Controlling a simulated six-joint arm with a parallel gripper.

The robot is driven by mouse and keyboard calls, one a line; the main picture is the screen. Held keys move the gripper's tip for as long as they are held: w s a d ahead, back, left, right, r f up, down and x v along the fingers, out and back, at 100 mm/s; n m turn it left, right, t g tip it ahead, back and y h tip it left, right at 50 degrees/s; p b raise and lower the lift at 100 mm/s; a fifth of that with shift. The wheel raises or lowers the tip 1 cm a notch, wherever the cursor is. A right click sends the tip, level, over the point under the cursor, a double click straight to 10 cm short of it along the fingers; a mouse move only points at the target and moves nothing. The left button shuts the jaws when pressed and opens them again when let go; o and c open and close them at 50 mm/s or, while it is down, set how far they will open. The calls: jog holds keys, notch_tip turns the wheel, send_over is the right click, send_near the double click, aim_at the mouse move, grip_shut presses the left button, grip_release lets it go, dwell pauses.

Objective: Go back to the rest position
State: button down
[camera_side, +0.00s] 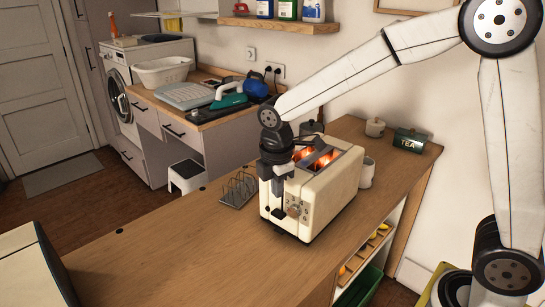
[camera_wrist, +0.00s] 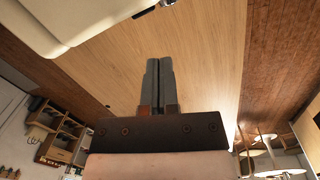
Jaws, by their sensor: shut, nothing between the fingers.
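My gripper (camera_side: 279,210) points down in front of the near end of a cream toaster (camera_side: 325,200), close to it. I cannot tell in the side view whether they touch. In the wrist view the two grey fingers (camera_wrist: 158,63) lie together with nothing between them, over the bare wooden counter. A cream body, likely the toaster (camera_wrist: 75,18), fills the upper left there, apart from the fingers. The toaster's slots glow orange. My wrist hides part of its top and near end.
A wire toast rack (camera_side: 238,190) stands left of the toaster on the counter (camera_side: 170,240). The counter's left front is mostly clear.

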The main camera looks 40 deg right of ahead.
jog(key=s+d+f+m+t, duration=0.1)
jog(key=s+d+f+m, duration=0.1)
jog(key=s+m, duration=0.4)
jog(key=s+d+f+m+t, duration=0.1)
jog(key=s+d+f+m, duration=0.2)
jog(key=s+m, duration=0.3)
jog(key=f+m, duration=0.1)
jog(key=m, duration=0.2)
jog(key=shift+s+d+f+y, duration=0.15)
jog(key=shift+s+f+y, duration=0.1)
jog(key=shift+s+y, duration=0.15)
